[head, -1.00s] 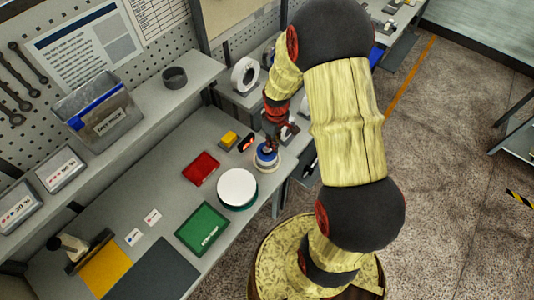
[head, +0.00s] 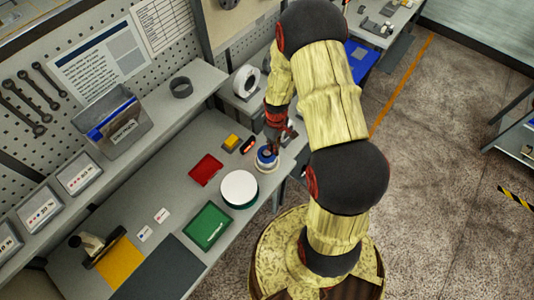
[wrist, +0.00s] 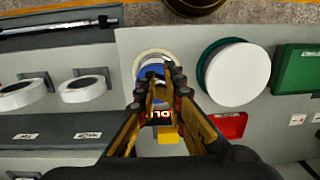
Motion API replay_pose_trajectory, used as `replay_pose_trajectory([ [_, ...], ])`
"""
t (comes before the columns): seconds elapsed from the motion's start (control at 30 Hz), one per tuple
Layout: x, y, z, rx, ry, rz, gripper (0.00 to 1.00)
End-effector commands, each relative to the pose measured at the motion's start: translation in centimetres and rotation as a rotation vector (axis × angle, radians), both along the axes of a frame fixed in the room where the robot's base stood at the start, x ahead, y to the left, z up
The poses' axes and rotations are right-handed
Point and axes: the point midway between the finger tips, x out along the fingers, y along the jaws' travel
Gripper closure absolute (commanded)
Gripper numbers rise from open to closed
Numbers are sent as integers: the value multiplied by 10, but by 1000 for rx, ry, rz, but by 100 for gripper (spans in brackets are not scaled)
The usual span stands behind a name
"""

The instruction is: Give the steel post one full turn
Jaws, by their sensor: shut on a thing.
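The spindle with the steel post stands near the front edge of the bench. Its round pale base (head: 262,167) and blue part (head: 265,157) show in the head view. In the wrist view the pale ring (wrist: 143,60) and the blue part (wrist: 147,72) show behind my fingers. My gripper (head: 270,146) is over the spindle, pointing down. In the wrist view my gripper (wrist: 157,84) has its fingers shut on the post at the blue part. The post itself is mostly hidden by the fingers.
A small display with red digits (wrist: 158,114) is beside the spindle. A white disc on a green base (head: 239,188), a red tray (head: 205,170), a green tray (head: 207,228) and a yellow block (head: 231,141) are close by. A shelf (head: 150,125) runs along the back.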

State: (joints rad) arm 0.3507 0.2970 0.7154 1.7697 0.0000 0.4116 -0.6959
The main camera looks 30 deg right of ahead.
Motion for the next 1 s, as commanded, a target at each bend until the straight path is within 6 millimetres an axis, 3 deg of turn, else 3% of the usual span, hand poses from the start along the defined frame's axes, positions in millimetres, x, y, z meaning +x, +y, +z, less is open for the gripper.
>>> replay_pose_trajectory([
  [0.17, 15, -6, -6, -16, -46, 3, 100],
  [0.37, 16, -6, -18, -18, -48, 3, 100],
  [0.8, 16, -6, -68, -17, -49, 3, 100],
  [1.0, 16, -6, -74, -18, -50, 3, 100],
])
